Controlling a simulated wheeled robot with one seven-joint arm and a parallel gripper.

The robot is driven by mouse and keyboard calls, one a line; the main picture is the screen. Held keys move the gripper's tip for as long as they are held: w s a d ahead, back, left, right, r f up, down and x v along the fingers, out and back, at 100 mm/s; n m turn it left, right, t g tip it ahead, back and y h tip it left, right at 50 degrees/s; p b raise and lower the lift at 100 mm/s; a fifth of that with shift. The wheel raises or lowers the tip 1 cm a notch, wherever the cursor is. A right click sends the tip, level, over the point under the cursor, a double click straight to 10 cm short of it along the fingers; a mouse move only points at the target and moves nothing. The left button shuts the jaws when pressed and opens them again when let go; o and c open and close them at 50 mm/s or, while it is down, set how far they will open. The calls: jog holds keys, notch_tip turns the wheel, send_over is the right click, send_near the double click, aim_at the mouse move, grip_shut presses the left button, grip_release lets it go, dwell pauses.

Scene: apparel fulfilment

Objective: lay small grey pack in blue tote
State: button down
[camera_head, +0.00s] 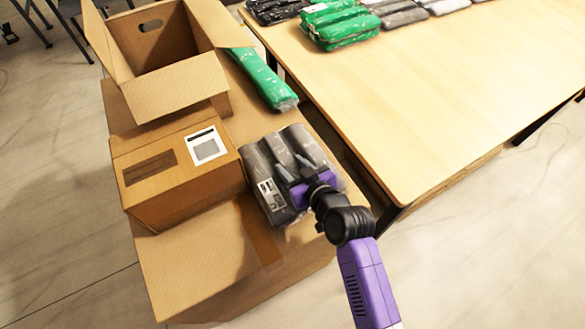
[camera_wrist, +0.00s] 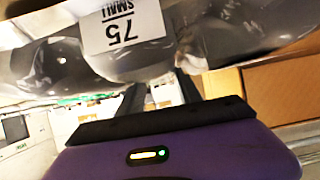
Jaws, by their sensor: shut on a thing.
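A grey plastic-wrapped pack (camera_head: 272,150) with a white label is held by my gripper (camera_head: 300,172) over the right side of the large cardboard surface. In the wrist view the grey pack (camera_wrist: 220,35) fills the top, and its label reads "75 SMALL" upside down. My gripper's jaws are shut on the pack's near side; the dark fingers show in the wrist view (camera_wrist: 165,92). I cannot tell whether the pack touches the cardboard beneath. No blue tote shows in either view.
An open carton (camera_head: 170,85) and a closed labelled box (camera_head: 160,185) stand left of the pack. A green pack (camera_head: 262,78) lies behind it. The wooden table (camera_head: 430,100) at right is mostly bare, with green (camera_head: 345,30), grey and black packs at its far end.

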jog(key=shift+f, duration=0.75)
jog(key=shift+f, duration=0.2)
jog(key=c, duration=0.8)
grip_release()
jog(key=shift+r, duration=0.15)
jog(key=shift+r, duration=0.1)
jog(key=b+v, duration=0.1)
jog(key=v, duration=1.1)
